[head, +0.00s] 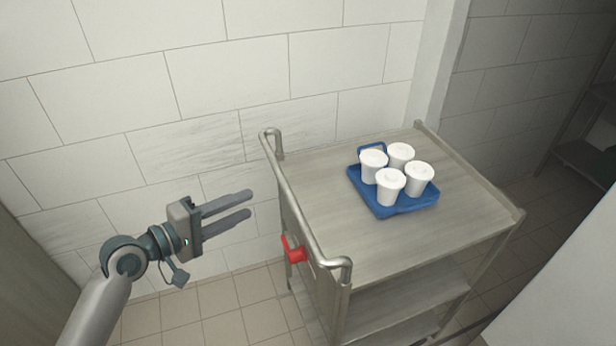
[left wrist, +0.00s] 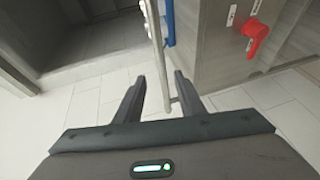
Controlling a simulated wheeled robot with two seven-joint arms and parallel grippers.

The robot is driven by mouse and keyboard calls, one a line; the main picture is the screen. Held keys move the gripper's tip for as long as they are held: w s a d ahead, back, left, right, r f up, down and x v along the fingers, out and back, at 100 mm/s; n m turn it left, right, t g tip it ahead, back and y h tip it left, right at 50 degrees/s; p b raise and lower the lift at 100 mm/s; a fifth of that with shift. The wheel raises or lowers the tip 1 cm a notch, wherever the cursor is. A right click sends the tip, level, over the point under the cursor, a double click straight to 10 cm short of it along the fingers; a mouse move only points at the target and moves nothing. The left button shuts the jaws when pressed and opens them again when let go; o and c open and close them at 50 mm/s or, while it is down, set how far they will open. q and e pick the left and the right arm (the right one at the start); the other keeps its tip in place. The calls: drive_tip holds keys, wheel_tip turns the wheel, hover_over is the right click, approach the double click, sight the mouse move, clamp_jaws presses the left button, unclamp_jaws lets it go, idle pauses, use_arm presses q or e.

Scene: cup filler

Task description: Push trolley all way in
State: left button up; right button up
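The trolley (head: 320,170) is grey with a flat top and lower shelves. It stands near the tiled wall in the head view. A metal push handle (head: 300,211) runs along its left side, with a red lever or knob (head: 294,249) below. My left gripper (head: 250,204) is open and empty, left of the handle and apart from it. In the left wrist view, a metal rail (left wrist: 155,45) shows beyond and between the open fingers (left wrist: 158,85), and the red part (left wrist: 257,33) is at upper right. My right gripper is out of view.
A blue tray (head: 385,211) holding several white cups (head: 390,186) sits on the trolley top. A white wall corner (head: 440,60) rises behind the trolley. A darker tiled area with shelving (head: 590,150) lies to the right. Tiled floor (head: 205,310) is clear below my left gripper.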

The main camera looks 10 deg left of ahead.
use_arm(q)
drive_tip(key=shift+f, duration=0.1)
drive_tip(key=shift+w, duration=0.2)
drive_tip(key=p+x, duration=0.5)
drive_tip(key=x, duration=1.2)
drive_tip(key=shift+f, duration=0.15)
drive_tip(key=shift+c, duration=0.4)
clamp_jaws()
